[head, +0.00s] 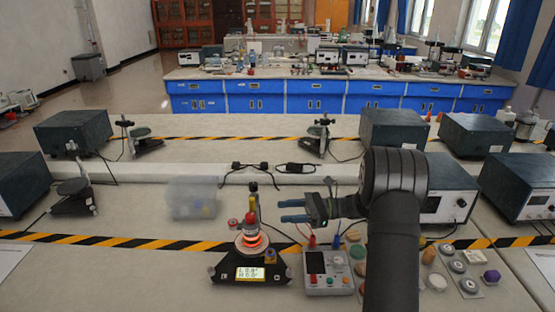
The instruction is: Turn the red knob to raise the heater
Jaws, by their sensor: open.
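The heater device stands at the front centre on a dark base (225,270) with a lit display (250,274). Its round heater (252,240) glows orange. A small red round part (233,223), which looks like the red knob, is at the upper left of the heater. Another reddish part shows on the upright post just above the heater, so I cannot be sure which is the knob. My gripper (282,211) points left, its two blue fingers open and empty. In the picture it is to the right of the post and apart from the red part.
A grey control box (328,285) with leads stands right of the heater. Several small pieces lie around my arm at right. A clear box (193,199) stands to the left. Black-and-yellow tape (150,243) crosses the bench. Dark instrument boxes (74,133) stand on both sides.

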